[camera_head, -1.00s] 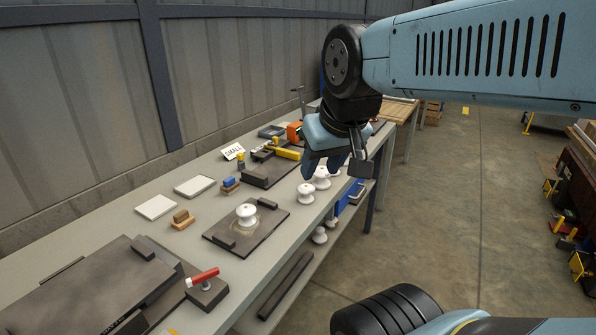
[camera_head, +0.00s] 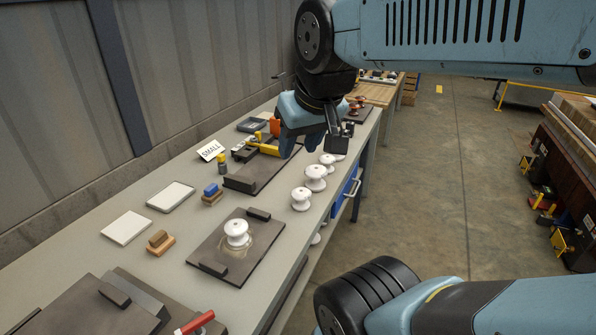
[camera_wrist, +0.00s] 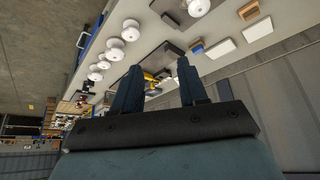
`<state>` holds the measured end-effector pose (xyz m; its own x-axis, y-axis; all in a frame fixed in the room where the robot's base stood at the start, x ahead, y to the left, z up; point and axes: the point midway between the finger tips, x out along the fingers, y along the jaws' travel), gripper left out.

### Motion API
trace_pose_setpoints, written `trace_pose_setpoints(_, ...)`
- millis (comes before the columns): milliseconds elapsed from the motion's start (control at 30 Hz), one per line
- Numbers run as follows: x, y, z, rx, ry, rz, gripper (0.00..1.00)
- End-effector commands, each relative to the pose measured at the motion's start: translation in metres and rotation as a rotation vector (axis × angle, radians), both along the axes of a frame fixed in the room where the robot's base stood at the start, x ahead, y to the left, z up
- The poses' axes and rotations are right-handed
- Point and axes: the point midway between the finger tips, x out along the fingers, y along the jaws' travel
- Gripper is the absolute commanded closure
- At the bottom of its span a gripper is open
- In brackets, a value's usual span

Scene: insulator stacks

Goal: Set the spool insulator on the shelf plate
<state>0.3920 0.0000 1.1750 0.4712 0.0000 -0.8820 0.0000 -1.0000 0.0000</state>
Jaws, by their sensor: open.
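Several white spool-shaped insulators stand on the bench; I cannot tell which one the task means. One insulator (camera_head: 236,233) stands upright on a dark plate (camera_head: 212,250) with raised blocks at two edges. A row of others runs back along the bench's front edge, the nearest insulator (camera_head: 301,199) beside the plate, a second (camera_head: 316,178) behind it. My gripper (camera_head: 290,148) hangs above the bench, behind the plate, open and empty. In the wrist view its two blue fingers (camera_wrist: 159,64) are apart, and the row's insulators (camera_wrist: 131,29) lie to their left. The shelf below the bench is mostly hidden.
Pale tiles (camera_head: 171,196), small wooden blocks (camera_head: 160,242) and a "SMALL" sign (camera_head: 210,150) are on the bench. A yellow tool lies on a second dark plate (camera_head: 245,182). A red-handled item (camera_head: 194,323) is in front. Open floor (camera_head: 440,190) lies right of the bench.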

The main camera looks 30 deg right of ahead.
Motion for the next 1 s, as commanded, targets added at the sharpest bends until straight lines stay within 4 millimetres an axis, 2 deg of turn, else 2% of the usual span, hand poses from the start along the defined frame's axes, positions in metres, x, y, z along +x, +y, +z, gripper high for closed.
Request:
trace_pose_setpoints(167, 0.000, 0.000, 0.000, 0.000, 0.000, 0.000, 0.57)
trace_pose_setpoints(333, 0.005, -0.002, 0.000, 0.003, 0.005, -0.012, 0.42)
trace_pose_setpoints(433, 0.017, -0.006, -0.002, 0.010, 0.018, -0.042, 0.33)
trace_pose_setpoints(767, 0.091, -0.048, -0.025, 0.047, 0.089, -0.247, 0.01)
trace_pose_setpoints(1000, 0.145, -0.082, -0.057, 0.065, 0.134, -0.403, 0.00)
